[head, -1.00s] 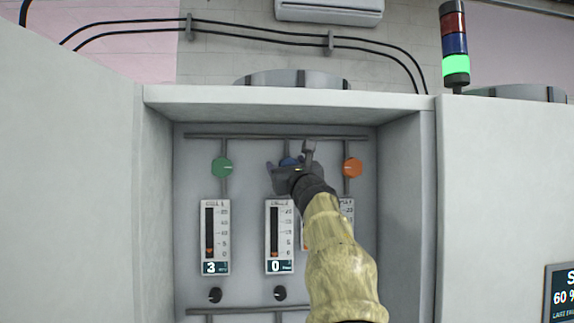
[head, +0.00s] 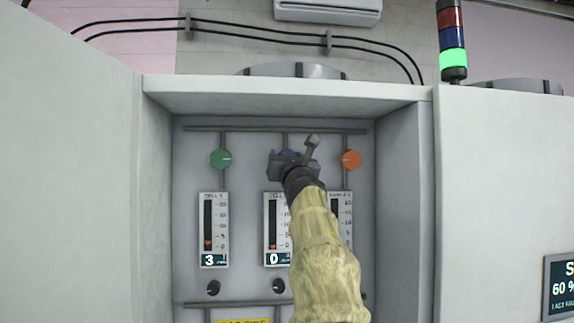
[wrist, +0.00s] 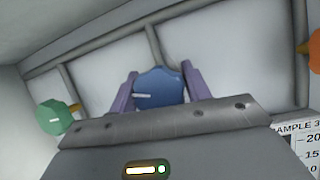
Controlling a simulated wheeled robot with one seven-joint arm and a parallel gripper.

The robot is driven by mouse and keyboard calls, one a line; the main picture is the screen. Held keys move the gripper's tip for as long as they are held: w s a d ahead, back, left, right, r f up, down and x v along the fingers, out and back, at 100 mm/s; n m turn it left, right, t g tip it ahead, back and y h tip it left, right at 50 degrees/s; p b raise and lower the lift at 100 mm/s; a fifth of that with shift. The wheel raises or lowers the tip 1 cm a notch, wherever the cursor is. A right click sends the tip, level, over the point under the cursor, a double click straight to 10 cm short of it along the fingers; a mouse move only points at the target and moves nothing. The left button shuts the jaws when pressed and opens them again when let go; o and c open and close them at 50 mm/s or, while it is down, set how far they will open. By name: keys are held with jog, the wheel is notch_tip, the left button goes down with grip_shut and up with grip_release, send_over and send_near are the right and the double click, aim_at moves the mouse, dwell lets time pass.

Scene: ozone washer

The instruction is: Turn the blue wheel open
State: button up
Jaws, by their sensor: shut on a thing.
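The blue wheel (wrist: 157,88) sits on a pipe on the panel's back wall. In the wrist view it lies between the two purple fingers of my gripper (wrist: 159,80), which are shut on its sides. Its white mark points left in that view. In the head view my gripper (head: 291,162) covers most of the wheel, and only a little blue (head: 290,153) shows. The middle gauge (head: 277,228) below it reads 0 and is partly behind my arm.
A green wheel (head: 221,159) is to the left and an orange wheel (head: 350,160) to the right. The left gauge (head: 214,229) reads 3. Small black knobs (head: 213,288) sit below. The recess side walls and top ledge (head: 290,98) enclose the space around my arm.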

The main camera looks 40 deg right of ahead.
jog(key=shift+s+d+f+m+g+y+p, duration=0.2)
jog(key=shift+m+g+p, duration=1.65)
jog(key=shift+m, duration=4.05)
jog(key=shift+w+a+f+m+g+y+p, duration=0.25)
jog(key=shift+m+g+p, duration=1.6)
jog(key=shift+m, duration=4.05)
jog(key=shift+s+d+r+m+g+y+p, duration=0.2)
jog(key=shift+m+g+p, duration=1.65)
jog(key=shift+m, duration=4.05)
jog(key=shift+f+t+p, duration=0.2)
jog(key=shift+t+p, duration=0.35)
jog(key=o, duration=0.9)
jog(key=shift+f, duration=0.15)
jog(key=shift+o, duration=0.2)
